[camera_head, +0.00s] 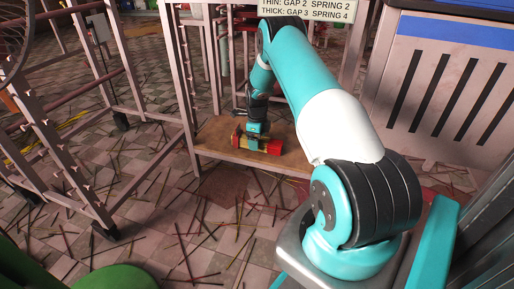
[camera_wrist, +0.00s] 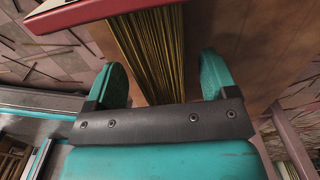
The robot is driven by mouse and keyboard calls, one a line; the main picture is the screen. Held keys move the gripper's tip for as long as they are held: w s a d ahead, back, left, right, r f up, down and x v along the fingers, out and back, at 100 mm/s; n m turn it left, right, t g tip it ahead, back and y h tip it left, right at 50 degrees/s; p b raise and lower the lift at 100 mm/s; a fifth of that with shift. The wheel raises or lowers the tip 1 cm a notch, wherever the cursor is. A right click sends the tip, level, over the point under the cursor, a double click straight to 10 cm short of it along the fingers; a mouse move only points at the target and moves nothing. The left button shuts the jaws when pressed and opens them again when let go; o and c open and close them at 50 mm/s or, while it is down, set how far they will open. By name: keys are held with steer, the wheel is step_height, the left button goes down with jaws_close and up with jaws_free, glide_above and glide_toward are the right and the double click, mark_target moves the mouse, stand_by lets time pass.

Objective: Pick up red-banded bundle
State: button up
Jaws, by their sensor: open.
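The red-banded bundle (camera_head: 272,146) lies on a low wooden shelf (camera_head: 215,141) in the head view, with red at its right end and some at its left. In the wrist view its thin tan sticks (camera_wrist: 146,40) run between the fingers, and a red band or cap (camera_wrist: 75,14) crosses the top. My gripper (camera_head: 256,130) points down over the bundle's middle. In the wrist view my gripper (camera_wrist: 165,80) is open, with one teal finger on each side of the sticks and a gap beside them. Whether the fingertips reach below the bundle's top is unclear.
A sign (camera_head: 305,10) hangs above the shelf. A metal rack with pegs (camera_head: 75,150) stands at the left, and a slotted pale panel (camera_head: 450,75) at the right. Many loose incense sticks (camera_head: 200,235) litter the tiled floor. The shelf left of the bundle is bare.

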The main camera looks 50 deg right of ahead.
step_height(320, 180, down, 2)
steer(key=shift+f, duration=0.1)
steer(key=c, duration=1.1)
